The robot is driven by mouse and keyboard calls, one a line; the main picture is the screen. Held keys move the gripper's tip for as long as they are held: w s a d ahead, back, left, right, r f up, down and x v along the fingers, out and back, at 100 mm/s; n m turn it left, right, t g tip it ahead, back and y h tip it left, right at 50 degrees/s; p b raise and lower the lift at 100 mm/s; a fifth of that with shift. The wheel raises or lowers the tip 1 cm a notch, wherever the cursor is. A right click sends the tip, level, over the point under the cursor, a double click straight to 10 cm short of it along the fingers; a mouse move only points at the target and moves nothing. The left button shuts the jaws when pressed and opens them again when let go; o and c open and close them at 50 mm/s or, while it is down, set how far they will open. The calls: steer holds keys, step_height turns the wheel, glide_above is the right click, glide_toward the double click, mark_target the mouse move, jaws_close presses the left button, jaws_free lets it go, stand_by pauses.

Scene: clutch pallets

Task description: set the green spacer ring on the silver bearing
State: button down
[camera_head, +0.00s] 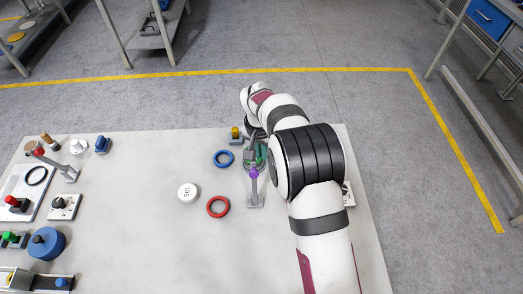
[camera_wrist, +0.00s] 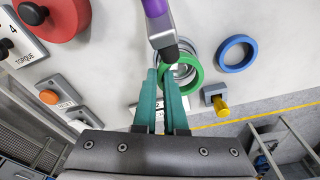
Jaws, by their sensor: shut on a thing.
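The green spacer ring (camera_wrist: 195,76) is held by its near-left rim in my gripper (camera_wrist: 160,72), whose teal fingers are shut on it. A silver ring-shaped part, apparently the bearing (camera_wrist: 187,45), shows partly behind and through the green ring in the wrist view. I cannot tell whether the two touch or how far apart they are. In the head view the green ring (camera_head: 262,155) shows only in part beside my gripper (camera_head: 251,158), and the silver bearing cannot be made out there.
A lever clamp with a purple handle (camera_wrist: 157,22) stands right beside the ring; its black tip comes close to it. A blue ring (camera_head: 224,158), red ring (camera_head: 218,207), white disc (camera_head: 187,192) and yellow-topped block (camera_head: 235,134) lie nearby. The table's middle left is clear.

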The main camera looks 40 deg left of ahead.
steer(key=shift+f, duration=0.65)
steer(key=c, duration=1.2)
jaws_free()
steer(key=shift+c, duration=0.2)
step_height(320, 180, up, 11)
steer(key=s, duration=0.1)
steer(key=shift+d, duration=0.25)
steer(key=shift+s, duration=0.1)
